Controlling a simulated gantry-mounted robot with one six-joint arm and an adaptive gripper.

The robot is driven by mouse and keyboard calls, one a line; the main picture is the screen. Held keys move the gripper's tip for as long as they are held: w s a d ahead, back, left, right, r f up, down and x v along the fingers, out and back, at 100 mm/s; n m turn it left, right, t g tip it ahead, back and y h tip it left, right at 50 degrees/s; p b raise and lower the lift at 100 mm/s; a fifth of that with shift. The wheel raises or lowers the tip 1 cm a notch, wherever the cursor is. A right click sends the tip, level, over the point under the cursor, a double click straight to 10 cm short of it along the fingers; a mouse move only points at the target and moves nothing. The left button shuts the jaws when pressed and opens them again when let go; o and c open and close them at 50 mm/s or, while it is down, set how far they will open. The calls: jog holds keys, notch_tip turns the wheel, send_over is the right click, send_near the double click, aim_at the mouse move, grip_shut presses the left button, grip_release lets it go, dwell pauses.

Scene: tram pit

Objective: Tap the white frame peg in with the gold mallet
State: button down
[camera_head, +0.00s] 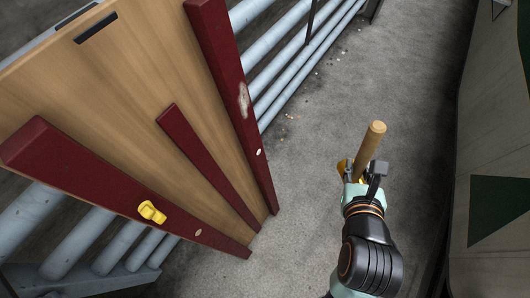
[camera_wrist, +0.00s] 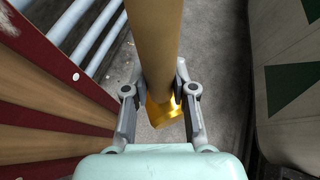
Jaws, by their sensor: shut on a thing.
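The gold mallet has a thick wooden handle (camera_head: 371,142) and a shiny gold head, partly hidden by my gripper (camera_head: 360,170). In the wrist view my gripper (camera_wrist: 160,90) is shut on the mallet, with the handle (camera_wrist: 153,40) rising between the fingers and the gold head (camera_wrist: 166,112) below. A small white round peg (camera_head: 258,152) sits in the right dark red frame strip. It also shows in the wrist view (camera_wrist: 75,76), left of the mallet and apart from it. A second white spot (camera_head: 198,232) is on the lower red strip; I cannot tell if it is a peg.
The wooden panel (camera_head: 140,70) with red strips lies at the left over grey pipes (camera_head: 280,45). A yellow knob-like piece (camera_head: 151,211) is on the lower strip.

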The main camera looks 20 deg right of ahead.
jog(key=s+d+p, duration=0.1)
jog(key=s+d, duration=0.1)
jog(key=s+r+p, duration=0.1)
jog(key=s, duration=0.1)
jog(key=shift+s+d+p, duration=0.1)
jog(key=shift+d+p, duration=0.2)
jog(key=shift+d, duration=0.1)
dwell(0.4)
jog(key=w+a+f+n+y+p, duration=0.1)
jog(key=w+a+f+n+y, duration=0.1)
jog(key=a, duration=0.8)
jog(key=w+a+f+n+t+y+p, duration=0.1)
jog(key=w+a+f+n+y, duration=0.1)
jog(key=w+a+n+y, duration=0.3)
jog(key=w+a+f+n+t+y+p, duration=0.1)
jog(key=w+a+f+n+y, duration=0.2)
jog(key=w+a, duration=0.6)
jog(key=a+n+y, duration=0.1)
jog(key=a, duration=0.5)
jog(key=shift+w+a+n+p, duration=0.2)
jog(key=shift+a+n+p, duration=0.1)
jog(key=shift+a+p, duration=0.1)
